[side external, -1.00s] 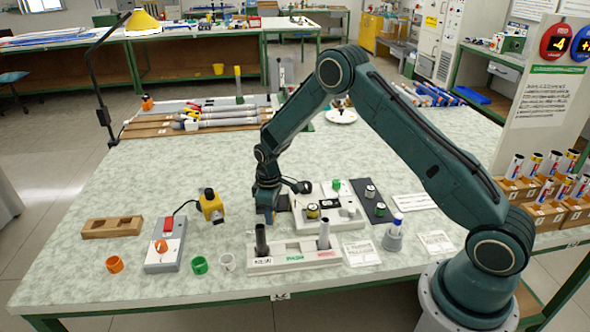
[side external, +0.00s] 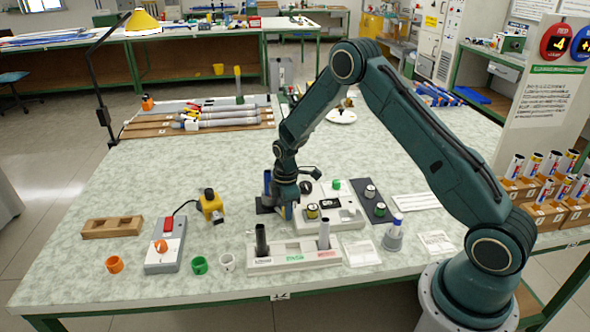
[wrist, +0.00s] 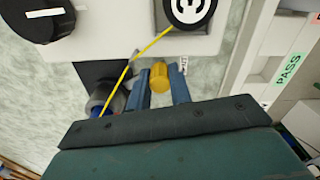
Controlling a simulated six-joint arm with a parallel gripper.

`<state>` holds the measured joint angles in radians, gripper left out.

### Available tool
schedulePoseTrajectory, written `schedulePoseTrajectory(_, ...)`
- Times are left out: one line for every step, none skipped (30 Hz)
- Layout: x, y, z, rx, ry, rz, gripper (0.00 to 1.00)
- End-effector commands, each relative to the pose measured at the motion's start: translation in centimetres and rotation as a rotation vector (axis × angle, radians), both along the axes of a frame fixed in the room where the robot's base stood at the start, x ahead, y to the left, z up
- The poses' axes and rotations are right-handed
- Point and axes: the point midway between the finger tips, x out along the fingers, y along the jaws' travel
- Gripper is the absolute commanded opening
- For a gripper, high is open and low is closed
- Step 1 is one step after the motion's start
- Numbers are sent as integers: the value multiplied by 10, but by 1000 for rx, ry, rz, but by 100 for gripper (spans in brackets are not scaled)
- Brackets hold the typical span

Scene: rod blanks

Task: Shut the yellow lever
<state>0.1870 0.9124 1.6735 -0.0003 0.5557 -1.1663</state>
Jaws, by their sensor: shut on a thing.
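My gripper (side external: 289,212) is lowered at the left end of a white fixture (side external: 345,212) in the side external view. In the wrist view its two blue fingers (wrist: 160,90) stand on either side of a short yellow cylinder, the grip of the yellow lever (wrist: 159,77), and are shut on it. A thin yellow strip runs from a round cap marked 3 (wrist: 190,8) down to the left; I cannot tell whether it joins the yellow grip. In the side external view the lever cannot be made out behind my gripper.
A blue post (side external: 267,184) stands on a dark pad just left of my gripper. A black knob (wrist: 38,18) is on the fixture. A white rack (side external: 295,258) with two upright rods stands in front.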

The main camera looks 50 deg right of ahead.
Motion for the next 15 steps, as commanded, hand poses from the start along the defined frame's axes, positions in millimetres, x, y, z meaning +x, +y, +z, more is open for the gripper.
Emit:
schedulePoseTrajectory(0,0,0,1,1,1,0)
schedulePoseTrajectory(0,0,0,1,1,0,0)
schedulePoseTrajectory(0,0,0,1,1,0,0)
schedulePoseTrajectory(0,0,0,1,1,0,0)
schedulePoseTrajectory(0,0,0,1,1,0,0)
schedulePoseTrajectory(0,0,0,1,1,-1,0)
schedulePoseTrajectory(0,0,0,1,1,-1,0)
schedulePoseTrajectory(0,0,0,1,1,-1,22)
schedulePoseTrajectory(0,0,0,0,0,-1,30)
schedulePoseTrajectory(0,0,0,0,0,-1,36)
schedulePoseTrajectory(0,0,0,0,0,-1,42)
schedulePoseTrajectory(0,0,0,0,0,-2,43)
schedulePoseTrajectory(0,0,0,0,0,-2,43)
schedulePoseTrajectory(0,0,0,0,0,-2,43)
schedulePoseTrajectory(0,0,0,0,0,-2,43)
